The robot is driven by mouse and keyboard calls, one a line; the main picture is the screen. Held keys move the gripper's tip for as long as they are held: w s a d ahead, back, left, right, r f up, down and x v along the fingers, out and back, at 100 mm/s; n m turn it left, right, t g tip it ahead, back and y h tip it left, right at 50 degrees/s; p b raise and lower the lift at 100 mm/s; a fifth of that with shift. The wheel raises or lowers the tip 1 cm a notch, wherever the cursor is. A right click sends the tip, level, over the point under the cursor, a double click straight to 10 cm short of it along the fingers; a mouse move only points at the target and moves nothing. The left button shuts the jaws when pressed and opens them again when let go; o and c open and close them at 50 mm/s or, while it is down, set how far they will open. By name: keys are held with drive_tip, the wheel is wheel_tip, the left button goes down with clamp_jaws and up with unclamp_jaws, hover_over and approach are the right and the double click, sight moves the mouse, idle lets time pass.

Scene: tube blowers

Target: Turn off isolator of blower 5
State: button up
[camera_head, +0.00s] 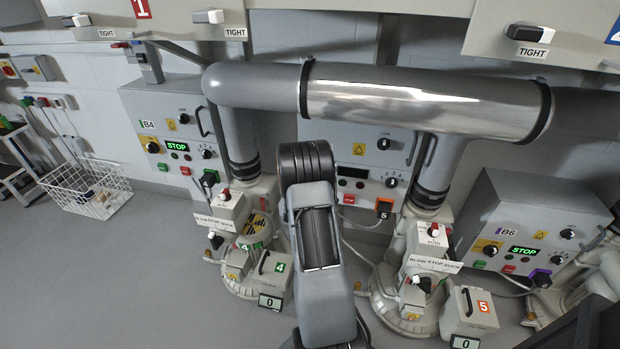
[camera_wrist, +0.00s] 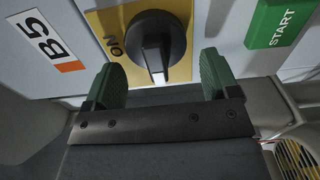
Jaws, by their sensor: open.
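The isolator of blower 5 is a black rotary knob (camera_wrist: 153,42) on a yellow plate (camera_wrist: 108,24) in the wrist view. The word ON shows on the plate at the knob's left. A B5 label with an orange block (camera_wrist: 46,40) sits left of the plate. My gripper (camera_wrist: 160,80) is open, its two green fingers on either side of the knob's lower end. I cannot tell whether either finger touches it. In the head view my arm covers part of the blower 5 cabinet (camera_head: 403,153), and the isolator and my gripper are hidden.
A green START button (camera_wrist: 278,20) is right of the isolator in the wrist view. In the head view, a large pipe (camera_head: 420,97) crosses above the cabinet. Cabinet B4 (camera_head: 150,103) is left and cabinet B6 (camera_head: 545,203) is right. Blower machinery stands on both sides of my arm.

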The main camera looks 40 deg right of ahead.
drive_tip(key=shift+a, duration=0.1)
drive_tip(key=p+v, duration=0.2)
drive_tip(key=v, duration=1.1)
drive_tip(key=shift+a, duration=0.3)
drive_tip(key=shift+s, duration=0.15)
